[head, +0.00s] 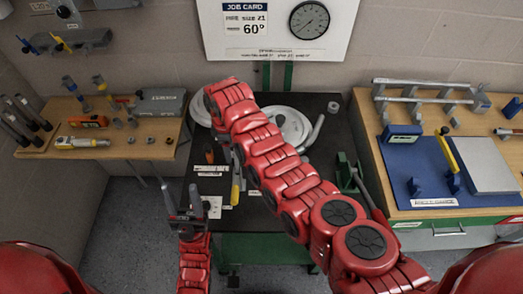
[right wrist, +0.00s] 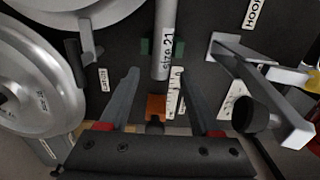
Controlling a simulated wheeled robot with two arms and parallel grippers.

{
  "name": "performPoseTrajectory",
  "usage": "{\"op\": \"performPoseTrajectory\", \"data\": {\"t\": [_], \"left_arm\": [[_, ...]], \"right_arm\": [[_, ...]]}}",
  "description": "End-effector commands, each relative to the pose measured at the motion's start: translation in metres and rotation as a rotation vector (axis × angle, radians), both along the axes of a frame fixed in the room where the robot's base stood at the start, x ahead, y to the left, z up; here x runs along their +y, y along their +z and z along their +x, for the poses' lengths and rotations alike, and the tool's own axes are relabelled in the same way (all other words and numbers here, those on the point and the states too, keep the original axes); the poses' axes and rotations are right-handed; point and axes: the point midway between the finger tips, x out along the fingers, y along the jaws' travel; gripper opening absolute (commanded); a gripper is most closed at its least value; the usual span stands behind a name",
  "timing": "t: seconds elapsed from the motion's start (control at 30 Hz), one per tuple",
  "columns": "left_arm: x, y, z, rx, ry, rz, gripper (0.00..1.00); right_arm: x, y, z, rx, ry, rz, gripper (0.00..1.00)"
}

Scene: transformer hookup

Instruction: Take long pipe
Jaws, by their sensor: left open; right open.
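In the right wrist view a grey pipe marked "size 21" (right wrist: 166,45) runs down from the top edge, its near end just beyond my right gripper. I cannot tell if it is the long pipe. My right gripper (right wrist: 160,108) is open and empty, its two fingers apart below the pipe's end; in the head view my red arm hides it. My left gripper (head: 183,200) is open and empty, at the lower left of the black bench (head: 265,190). Long grey bars (head: 425,91) lie on a rack at the right in the head view.
Large silvery discs (head: 287,125) stand on the bench; one disc (right wrist: 38,80) is left of my right gripper. A grey bracket with a black knob (right wrist: 252,113) is at its right. Wooden side tables (head: 100,145) hold tools. The job card (head: 246,18) hangs behind.

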Motion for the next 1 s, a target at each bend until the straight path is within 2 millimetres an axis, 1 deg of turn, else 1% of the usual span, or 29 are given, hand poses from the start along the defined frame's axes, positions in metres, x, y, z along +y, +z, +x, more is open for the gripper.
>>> {"op": "performPoseTrajectory", "data": {"t": [0.1,0.2,0.43,0.57,0.6,0.67,0.7,0.8,1.0], "left_arm": [[0.0,0.005,0.0,0.001,0.0,0.0,0.5],[0.0,0.006,0.0,0.001,0.0,0.0,0.5],[0.0,0.006,0.0,0.001,0.0,0.0,0.5],[0.0,0.005,0.0,0.001,0.0,0.0,0.5],[0.0,0.006,0.0,0.001,0.0,0.0,0.5],[0.0,0.005,0.0,0.001,0.0,0.0,0.5],[0.0,0.005,0.0,0.001,0.0,0.0,0.5],[0.0,0.006,0.0,0.001,0.0,0.0,0.5],[0.0,0.005,0.0,0.001,0.0,0.0,0.5]], "right_arm": [[0.0,-0.01,0.0,0.001,0.0,-0.002,0.64],[-0.001,-0.015,0.001,-0.001,-0.002,0.0,0.64],[0.0,-0.017,0.001,-0.002,-0.002,0.001,0.64],[0.0,-0.017,0.001,-0.002,-0.002,0.001,0.41],[0.0,-0.017,0.001,-0.002,-0.002,0.001,0.34],[0.0,-0.017,0.001,-0.002,-0.002,0.001,0.23],[0.0,-0.017,0.001,-0.002,-0.001,0.001,0.16],[0.0,-0.017,0.001,-0.002,-0.002,0.001,0.0],[0.0,-0.017,0.001,-0.002,-0.002,0.001,0.0]]}}
